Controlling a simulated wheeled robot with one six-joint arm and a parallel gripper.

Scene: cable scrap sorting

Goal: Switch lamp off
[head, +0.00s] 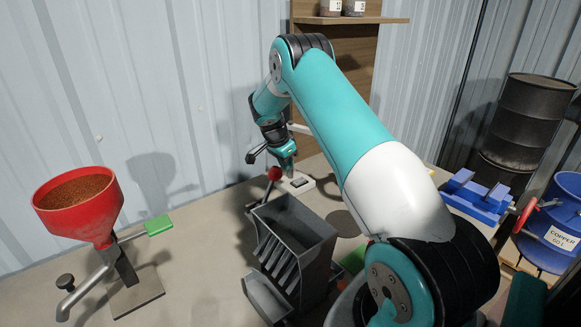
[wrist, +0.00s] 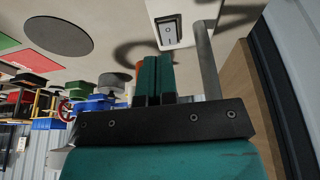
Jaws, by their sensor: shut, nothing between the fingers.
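A pale switch box with a grey rocker (head: 298,183) sits on the bench below my gripper in the head view. In the wrist view the rocker switch (wrist: 169,32) shows just beyond the fingertips. My gripper (head: 289,172) points down close over the switch. In the wrist view its two teal fingers (wrist: 155,62) are together with nothing between them. I cannot tell whether the fingertips touch the rocker. A grey post (wrist: 207,60) stands right of the fingers in the wrist view. No lamp head can be made out, nor whether it is lit.
A grey slotted machine with a red-knobbed lever (head: 274,174) stands in front of the switch. A red funnel (head: 78,205) of granules is at the left. A blue fixture (head: 476,196) and a blue copper drum (head: 556,225) are right. A wooden shelf (head: 350,19) rises behind.

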